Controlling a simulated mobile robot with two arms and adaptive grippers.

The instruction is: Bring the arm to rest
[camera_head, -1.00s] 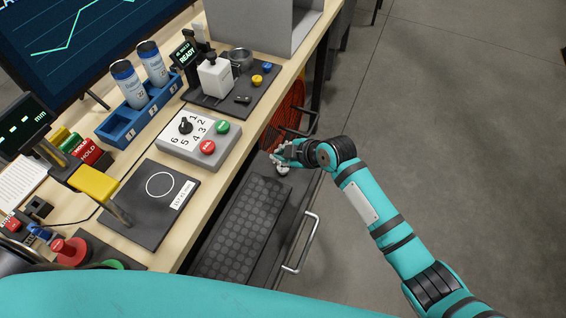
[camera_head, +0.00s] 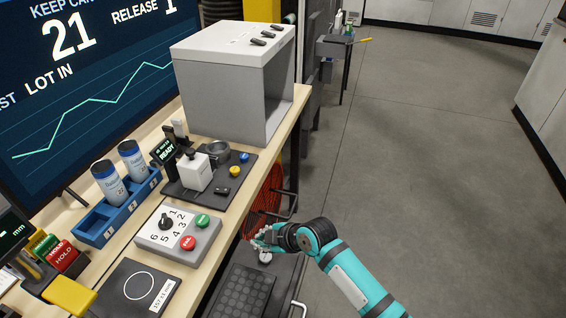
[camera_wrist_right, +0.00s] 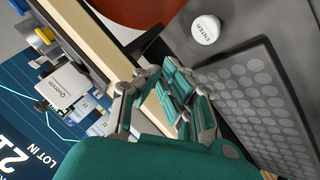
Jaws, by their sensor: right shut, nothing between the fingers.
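My right arm (camera_head: 350,272) comes in from the lower right in the head view. Its gripper (camera_head: 262,240) is beside the front edge of the workbench, above the open drawer with the dark dotted mat. The right gripper (camera_wrist_right: 160,105) also shows in the right wrist view, its fingers shut and empty. A round white ENTER button (camera_wrist_right: 205,30) lies beyond the fingers there; it shows partly below the gripper in the head view (camera_head: 265,257). My left gripper is in neither view.
The bench holds a dial box (camera_head: 178,236), a blue rack (camera_head: 118,213) with two cans, a printer unit (camera_head: 196,172) and a grey open box (camera_head: 225,85). A drawer handle (camera_head: 298,308) sticks out below. The floor (camera_head: 420,150) to the right is clear.

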